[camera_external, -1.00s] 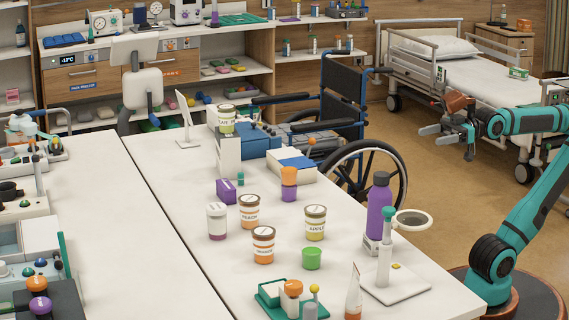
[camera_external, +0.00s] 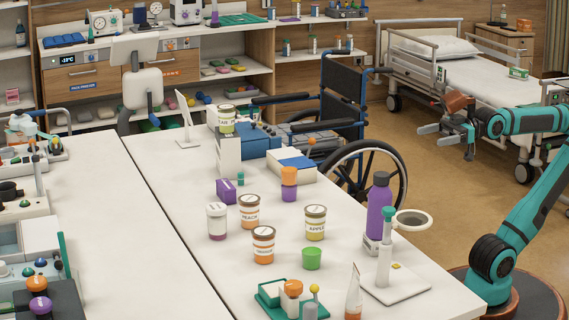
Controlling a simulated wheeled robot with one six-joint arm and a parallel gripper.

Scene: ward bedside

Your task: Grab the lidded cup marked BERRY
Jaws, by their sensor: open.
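Several lidded cups stand upright on the white table. One reads PEACH (camera_external: 249,211), one APPLE (camera_external: 315,223), and an orange-banded cup (camera_external: 263,245) has lettering too small to read surely. A white cup with a purple lower band (camera_external: 217,222) stands left of them; its label cannot be read. Another lidded cup (camera_external: 226,120) sits high at the back by the blue box; its label is partly legible. I cannot read BERRY on any cup. My gripper (camera_external: 445,142) is open and empty at the upper right, beyond the table's right side and far from the cups.
A wheelchair (camera_external: 345,130) stands beside the table.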

